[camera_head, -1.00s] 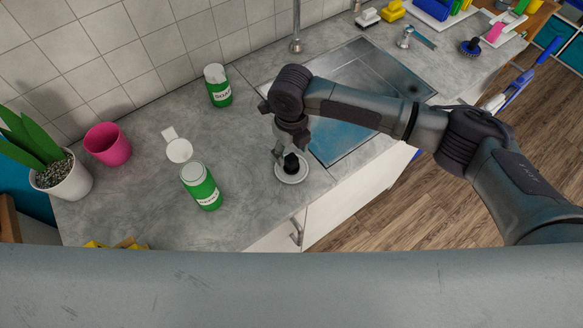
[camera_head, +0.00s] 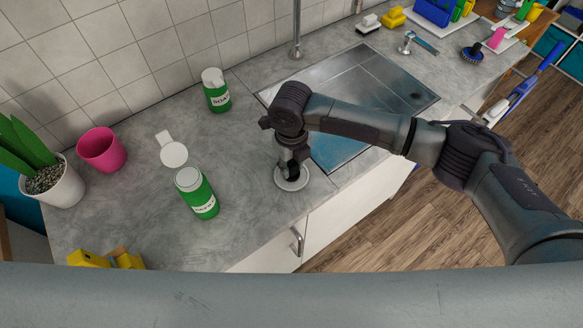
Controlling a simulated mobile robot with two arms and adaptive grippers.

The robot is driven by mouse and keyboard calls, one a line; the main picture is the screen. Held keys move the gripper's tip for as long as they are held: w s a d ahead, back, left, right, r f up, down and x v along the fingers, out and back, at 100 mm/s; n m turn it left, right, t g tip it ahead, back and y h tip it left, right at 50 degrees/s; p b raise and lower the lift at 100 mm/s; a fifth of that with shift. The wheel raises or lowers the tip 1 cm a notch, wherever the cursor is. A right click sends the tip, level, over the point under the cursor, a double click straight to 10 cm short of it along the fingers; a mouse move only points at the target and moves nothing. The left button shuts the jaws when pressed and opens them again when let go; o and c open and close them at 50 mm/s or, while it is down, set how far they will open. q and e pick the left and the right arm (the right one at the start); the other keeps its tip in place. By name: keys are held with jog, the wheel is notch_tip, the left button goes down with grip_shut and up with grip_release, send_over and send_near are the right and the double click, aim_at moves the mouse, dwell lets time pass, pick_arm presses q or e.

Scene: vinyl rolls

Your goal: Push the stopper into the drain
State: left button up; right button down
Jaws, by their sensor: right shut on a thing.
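My right gripper (camera_head: 292,166) points down at the counter just left of the sink. It is shut on the dark stopper (camera_head: 293,180), which shows only as a small black part under the fingers. A pale round disc or ring (camera_head: 281,184) surrounds the stopper on the counter. I cannot tell whether this ring is part of the stopper or a separate dish. The metal sink (camera_head: 375,78) lies to the right, partly covered by my right arm. I cannot make out a drain opening in it. My left gripper is not in view.
A green soap bottle (camera_head: 199,197) stands left of the gripper, another (camera_head: 217,91) behind it. A white lidded item (camera_head: 173,154), pink cup (camera_head: 101,151) and potted plant (camera_head: 62,190) stand farther left. The tap (camera_head: 296,35) rises behind the sink. Yellow objects (camera_head: 90,259) sit at the front left.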

aim_at(292, 163)
dwell(0.4)
jog(key=shift+r+p, duration=2.25)
jog(key=shift+r, duration=0.3)
jog(key=shift+f, duration=0.1)
